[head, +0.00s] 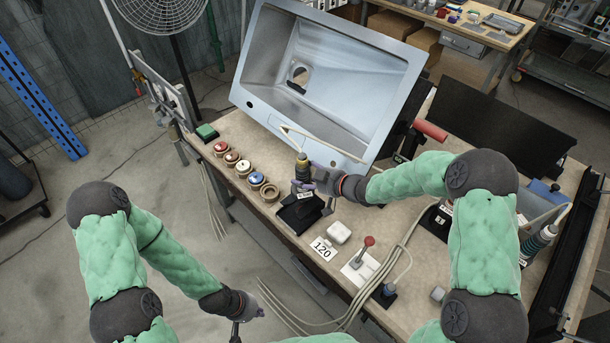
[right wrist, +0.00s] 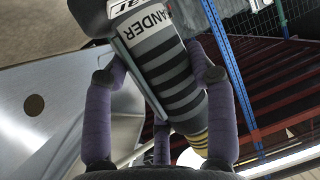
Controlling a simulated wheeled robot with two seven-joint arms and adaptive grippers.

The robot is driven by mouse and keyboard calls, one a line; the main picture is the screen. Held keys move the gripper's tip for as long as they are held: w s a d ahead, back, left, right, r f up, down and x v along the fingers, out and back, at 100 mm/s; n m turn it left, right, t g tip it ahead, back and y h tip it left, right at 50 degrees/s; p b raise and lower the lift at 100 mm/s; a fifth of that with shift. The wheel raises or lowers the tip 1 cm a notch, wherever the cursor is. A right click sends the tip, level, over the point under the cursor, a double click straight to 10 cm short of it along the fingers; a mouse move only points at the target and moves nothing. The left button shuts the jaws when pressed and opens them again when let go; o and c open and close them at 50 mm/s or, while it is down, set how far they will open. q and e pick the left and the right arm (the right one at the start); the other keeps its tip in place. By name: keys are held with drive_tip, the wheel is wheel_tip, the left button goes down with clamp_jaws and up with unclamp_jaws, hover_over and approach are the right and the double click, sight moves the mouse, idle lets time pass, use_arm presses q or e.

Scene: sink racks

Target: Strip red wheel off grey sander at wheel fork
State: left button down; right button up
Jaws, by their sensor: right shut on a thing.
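The grey sander (head: 302,172) is held upright in my right gripper (head: 312,182), above a black stand (head: 301,212) on the bench. In the right wrist view, the purple fingers close on both sides of its grey-and-black striped body (right wrist: 172,75), with its yellow-banded end low. The sander's dark head is cut off at the top of that view, and no wheel on it can be made out. A red disc (head: 220,147) sits at the far end of a row on the bench. I cannot identify the wheel fork for certain. My left gripper (head: 250,312) is empty, low beside the bench, its fingers apart.
Several round discs in wooden rings line the bench's left edge. A tilted steel sink (head: 330,75) stands behind the sander. A card marked 120 (head: 322,249), a white block (head: 338,232) and a red-knobbed lever (head: 369,241) lie nearer. Another tool (head: 538,241) stands at right.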

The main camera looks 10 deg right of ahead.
sight(305, 156)
drive_tip(key=shift+r+p, duration=3.7)
drive_tip(key=shift+r, duration=0.65)
drive_tip(key=shift+f, duration=0.1)
